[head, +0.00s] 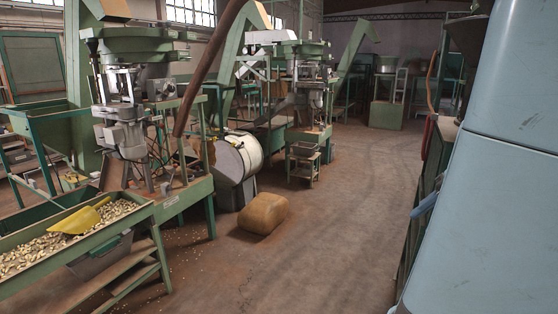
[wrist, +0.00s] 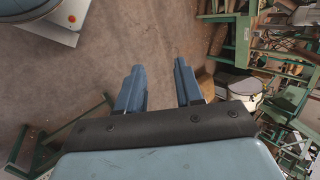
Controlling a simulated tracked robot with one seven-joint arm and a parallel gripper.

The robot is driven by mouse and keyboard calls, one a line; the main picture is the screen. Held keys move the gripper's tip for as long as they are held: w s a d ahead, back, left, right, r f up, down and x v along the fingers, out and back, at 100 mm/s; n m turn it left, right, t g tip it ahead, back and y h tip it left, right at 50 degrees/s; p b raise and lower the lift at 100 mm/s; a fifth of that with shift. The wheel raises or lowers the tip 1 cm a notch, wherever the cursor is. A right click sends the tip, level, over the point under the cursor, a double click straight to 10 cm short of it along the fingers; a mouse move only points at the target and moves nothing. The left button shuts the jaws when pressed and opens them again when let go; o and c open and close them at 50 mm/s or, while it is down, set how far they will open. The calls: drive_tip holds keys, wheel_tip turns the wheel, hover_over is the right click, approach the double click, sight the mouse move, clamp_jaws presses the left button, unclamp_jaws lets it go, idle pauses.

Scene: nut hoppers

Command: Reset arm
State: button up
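My gripper (wrist: 160,88) shows in the wrist view with its two blue-grey fingers spread apart. Nothing is between the fingers; bare brown floor lies beyond them.
A green hopper trough (head: 140,207) of nuts with a yellow scoop (head: 80,220) stands at the lower left. A tan sack (head: 263,213) and a white drum (head: 240,157) sit by green machines (head: 130,100). The middle floor (head: 340,220) is clear. Dark shelving stands at right, partly hidden.

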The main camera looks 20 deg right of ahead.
drive_tip(key=w+a+r+n+h, duration=0.1)
drive_tip(key=a+n+h, duration=0.1)
drive_tip(key=a, duration=0.4)
drive_tip(key=w+a+r+n+t+h, duration=0.1)
drive_tip(key=a+r+n+h, duration=0.1)
drive_tip(key=a+n, duration=0.2)
drive_tip(key=w+a+r+n+h, duration=0.1)
drive_tip(key=a+n, duration=0.2)
drive_tip(key=a, duration=0.6)
drive_tip(key=shift+r+h, duration=0.25)
drive_tip(key=shift+h, duration=0.15)
drive_tip(key=shift+w, duration=0.1)
drive_tip(key=shift+d, duration=0.1)
